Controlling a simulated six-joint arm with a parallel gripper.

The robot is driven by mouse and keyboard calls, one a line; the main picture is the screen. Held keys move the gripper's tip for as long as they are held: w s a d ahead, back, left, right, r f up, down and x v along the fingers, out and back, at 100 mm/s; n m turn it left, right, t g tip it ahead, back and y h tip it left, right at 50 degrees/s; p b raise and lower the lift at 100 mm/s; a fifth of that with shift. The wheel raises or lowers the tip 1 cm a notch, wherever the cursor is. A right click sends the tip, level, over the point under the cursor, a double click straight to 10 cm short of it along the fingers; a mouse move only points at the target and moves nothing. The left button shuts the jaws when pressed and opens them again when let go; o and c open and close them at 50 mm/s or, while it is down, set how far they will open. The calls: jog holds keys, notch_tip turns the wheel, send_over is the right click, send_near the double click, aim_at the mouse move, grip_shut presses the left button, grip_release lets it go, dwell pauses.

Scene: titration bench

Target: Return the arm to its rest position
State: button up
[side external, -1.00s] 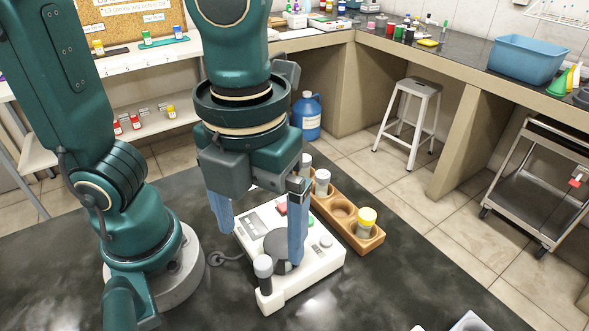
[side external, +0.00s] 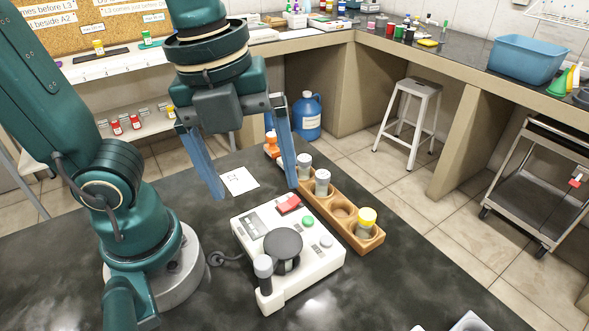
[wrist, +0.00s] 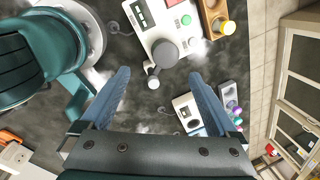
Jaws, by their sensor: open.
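My gripper (side external: 256,193) is open and empty, with its two blue fingers spread wide apart. In the side external view it hangs above the dark bench, behind and left of the white stirrer-like device (side external: 309,262). Nothing is held between the fingers.
A wooden rack (side external: 328,207) with several vials, one yellow-capped (side external: 366,221), stands right of the device. A white marked card (side external: 239,181) lies behind it. A second white device (wrist: 187,112) shows in the wrist view. The front bench (side external: 400,290) has clear room.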

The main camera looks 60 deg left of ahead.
jog(key=w+a+f+n+t, duration=0.1)
jog(key=a+n+t, duration=0.1)
jog(key=n, duration=1)
jog(key=a+f+n+t, duration=0.1)
jog(key=a+n+t, duration=0.1)
jog(key=n, duration=0.9)
jog(key=shift+w+a+f+n+y, duration=0.3)
jog(key=shift+w+a+n, duration=0.1)
jog(key=shift+a, duration=0.4)
